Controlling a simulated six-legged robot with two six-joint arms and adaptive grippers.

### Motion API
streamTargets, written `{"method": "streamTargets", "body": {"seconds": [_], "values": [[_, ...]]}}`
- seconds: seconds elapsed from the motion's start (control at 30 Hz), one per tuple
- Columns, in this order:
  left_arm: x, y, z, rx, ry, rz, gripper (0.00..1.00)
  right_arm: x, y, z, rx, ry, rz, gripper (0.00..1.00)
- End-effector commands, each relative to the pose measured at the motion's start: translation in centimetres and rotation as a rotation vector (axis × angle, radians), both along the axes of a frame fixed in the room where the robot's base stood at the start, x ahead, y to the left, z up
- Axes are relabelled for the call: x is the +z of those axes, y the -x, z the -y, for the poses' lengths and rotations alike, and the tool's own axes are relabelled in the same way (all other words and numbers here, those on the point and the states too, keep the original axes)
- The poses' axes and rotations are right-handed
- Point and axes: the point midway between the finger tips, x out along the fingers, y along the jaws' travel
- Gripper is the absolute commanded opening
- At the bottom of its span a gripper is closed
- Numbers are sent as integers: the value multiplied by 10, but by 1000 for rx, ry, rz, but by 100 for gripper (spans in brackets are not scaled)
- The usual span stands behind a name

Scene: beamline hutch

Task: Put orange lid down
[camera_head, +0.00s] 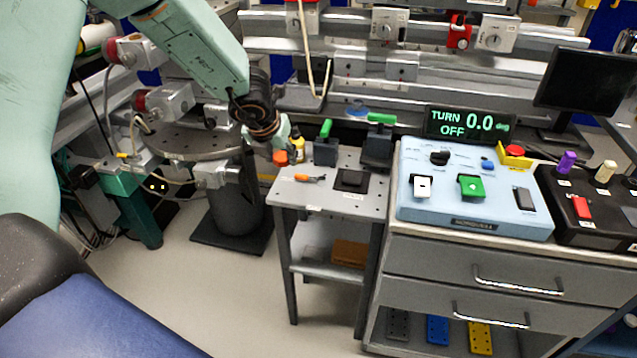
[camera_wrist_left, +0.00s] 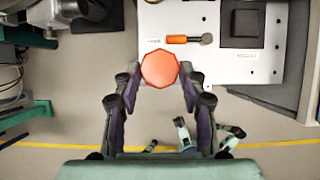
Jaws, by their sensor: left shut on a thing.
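The orange lid (camera_head: 281,158) is held by my left gripper (camera_head: 284,146) at the left back edge of the small grey table (camera_head: 322,202). In the left wrist view the lid (camera_wrist_left: 159,68) is an orange octagon between the two fingertips of my left gripper (camera_wrist_left: 159,76), which is shut on it. In that view it overlaps the edge of the pale tabletop (camera_wrist_left: 215,65). I cannot tell whether the lid touches the table. My right gripper is not in view.
An orange-handled tool (camera_head: 311,178) and a black square pad (camera_head: 351,181) lie on the small table. A blue control box (camera_head: 475,190) is to the right. The tabletop's front left is clear.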

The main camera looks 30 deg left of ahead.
Motion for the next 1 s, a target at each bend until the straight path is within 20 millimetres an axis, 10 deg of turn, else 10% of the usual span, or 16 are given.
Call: {"method": "streamTargets", "body": {"seconds": [0.3, 1.0], "values": [[-50, 1, -1, 1, 1, -2, 4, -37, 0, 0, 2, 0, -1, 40], [-93, 1, 2, 0, 0, -1, 4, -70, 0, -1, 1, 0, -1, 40]]}}
